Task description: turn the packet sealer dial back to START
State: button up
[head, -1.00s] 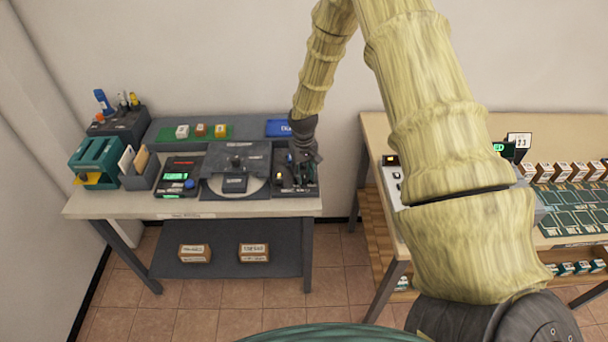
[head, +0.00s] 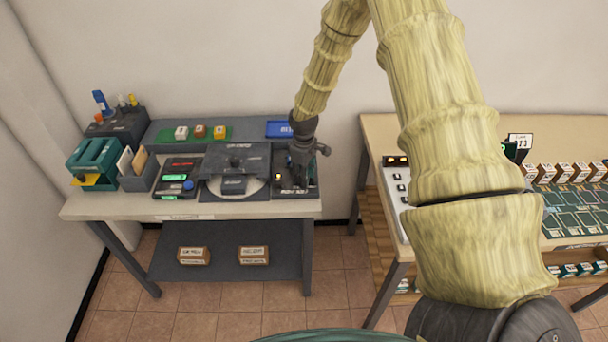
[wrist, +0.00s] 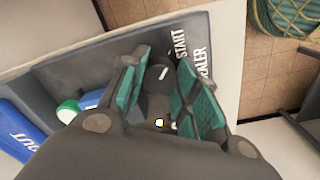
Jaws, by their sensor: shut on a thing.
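The packet sealer (head: 309,191) is a dark panel at the right end of the left bench. In the wrist view its panel (wrist: 100,58) carries the word START (wrist: 179,43) and part of SEALER. The dark dial (wrist: 157,88) has a white mark on its end nearest START; whether the two line up exactly I cannot tell. My gripper (wrist: 163,86) is shut on the dial, with a teal-padded finger on each side. In the head view my gripper (head: 299,175) comes down over the sealer and hides its dial.
A blue tray (head: 279,129) lies behind the sealer and shows in the wrist view (wrist: 22,132). A green-and-white knob (wrist: 68,109) is near the fingers. A round-plated device (head: 235,160) stands just left. A second table (head: 383,140) is to the right, across a gap.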

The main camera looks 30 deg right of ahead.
dwell(0.3)
jog(key=o, duration=1)
notch_tip(320, 180, up, 12)
jog(key=shift+s+r, duration=0.1)
dwell(0.7)
